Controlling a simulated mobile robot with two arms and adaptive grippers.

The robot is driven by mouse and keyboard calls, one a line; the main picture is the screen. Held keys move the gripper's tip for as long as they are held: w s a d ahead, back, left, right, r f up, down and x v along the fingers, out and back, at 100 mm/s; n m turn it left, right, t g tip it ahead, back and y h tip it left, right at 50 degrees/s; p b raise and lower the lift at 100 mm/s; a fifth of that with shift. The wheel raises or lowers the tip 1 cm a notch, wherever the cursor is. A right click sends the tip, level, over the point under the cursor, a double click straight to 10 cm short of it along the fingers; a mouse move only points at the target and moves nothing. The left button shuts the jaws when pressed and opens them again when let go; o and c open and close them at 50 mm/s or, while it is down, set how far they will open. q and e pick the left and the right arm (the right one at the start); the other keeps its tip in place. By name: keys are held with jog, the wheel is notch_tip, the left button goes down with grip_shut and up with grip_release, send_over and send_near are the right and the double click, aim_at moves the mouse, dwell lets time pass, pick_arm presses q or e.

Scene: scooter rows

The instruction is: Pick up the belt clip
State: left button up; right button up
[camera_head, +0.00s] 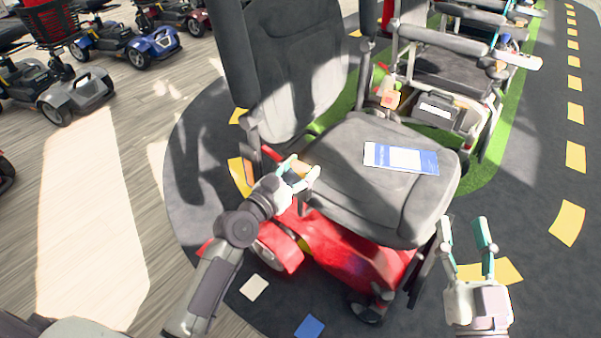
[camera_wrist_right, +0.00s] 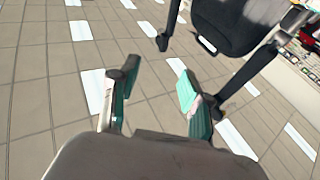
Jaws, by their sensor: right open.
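I cannot make out the belt clip for certain. A small red piece (camera_head: 271,153) shows at the left rear edge of the grey scooter seat (camera_head: 370,205). My left gripper (camera_head: 303,165) is at the seat's left edge, close to that piece. Its fingertips look apart, with a small yellowish patch between them; I cannot tell whether they hold anything. My right gripper (camera_head: 465,222) is open and empty to the right of the seat. Its two green-padded fingers also show spread in the right wrist view (camera_wrist_right: 158,78).
A blue and white card (camera_head: 400,158) lies on the seat. The tall backrest (camera_head: 295,70) and armrest (camera_head: 237,50) rise behind my left gripper. Another mobility chair (camera_head: 440,75) stands behind on green flooring. More scooters (camera_head: 125,45) stand at upper left. Open floor lies at left.

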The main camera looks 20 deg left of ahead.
pick_arm(q)
jog(key=c, duration=0.6)
jog(key=shift+r, duration=0.1)
